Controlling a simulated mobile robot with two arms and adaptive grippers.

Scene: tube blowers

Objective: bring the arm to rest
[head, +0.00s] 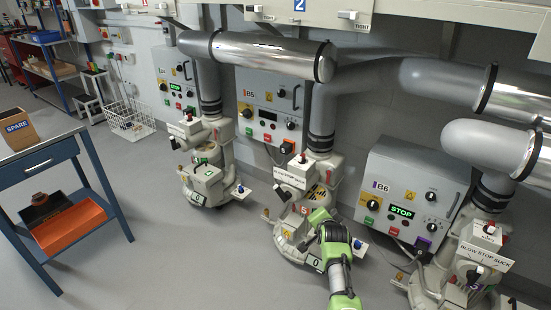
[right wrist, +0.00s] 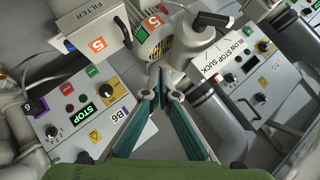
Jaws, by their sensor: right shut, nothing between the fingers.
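My green right arm comes in from the bottom of the head view, and its gripper end (head: 320,217) is in front of the middle blower (head: 322,172). In the right wrist view the teal fingers of my right gripper (right wrist: 161,97) are shut with nothing between them. Beyond them is the blower housing (right wrist: 190,45), with orange labels marked 5. I cannot tell whether the fingertips touch it. My left gripper is not in view.
Control box B6 (head: 408,190) shows a green STOP display, right of my arm; box B5 (head: 270,100) is behind. Another blower (head: 208,175) stands left. A blue table (head: 45,155) with a SPARE box (head: 17,128) is far left. The floor between is clear.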

